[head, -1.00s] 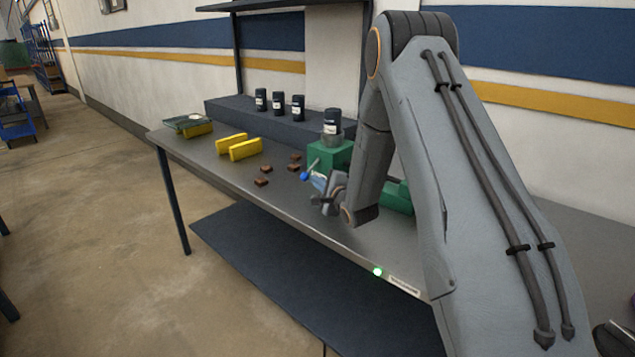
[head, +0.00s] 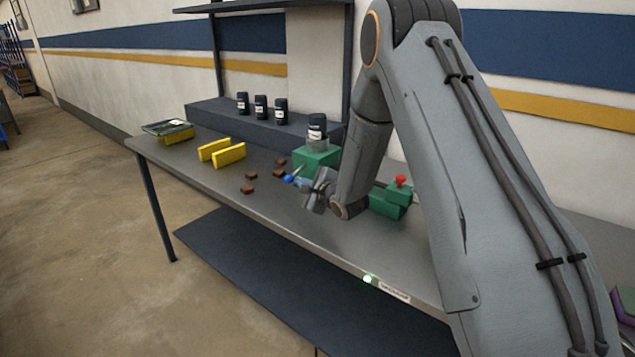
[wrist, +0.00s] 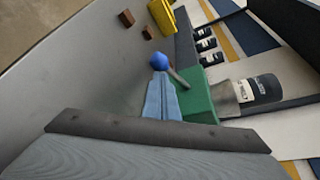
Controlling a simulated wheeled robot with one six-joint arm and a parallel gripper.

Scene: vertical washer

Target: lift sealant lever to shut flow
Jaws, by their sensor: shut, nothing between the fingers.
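The lever is a thin grey rod with a blue ball knob (head: 289,179), coming off the green block (head: 316,158) on the bench. In the wrist view the knob (wrist: 160,62) sits just beyond my fingertips, and the rod runs down to the right toward the green block (wrist: 197,97). A dark labelled bottle (head: 317,127) stands on the block in a grey collar. My gripper (head: 303,183) is shut and empty, its blue fingers together right beside the knob. I cannot tell whether the tips touch the knob or rod.
Several brown pieces (head: 251,175) and yellow blocks (head: 228,155) lie left on the bench (head: 270,213). Several dark bottles (head: 261,107) stand on the raised back ledge. A green box with a red button (head: 401,181) is right of my gripper. The bench front is clear.

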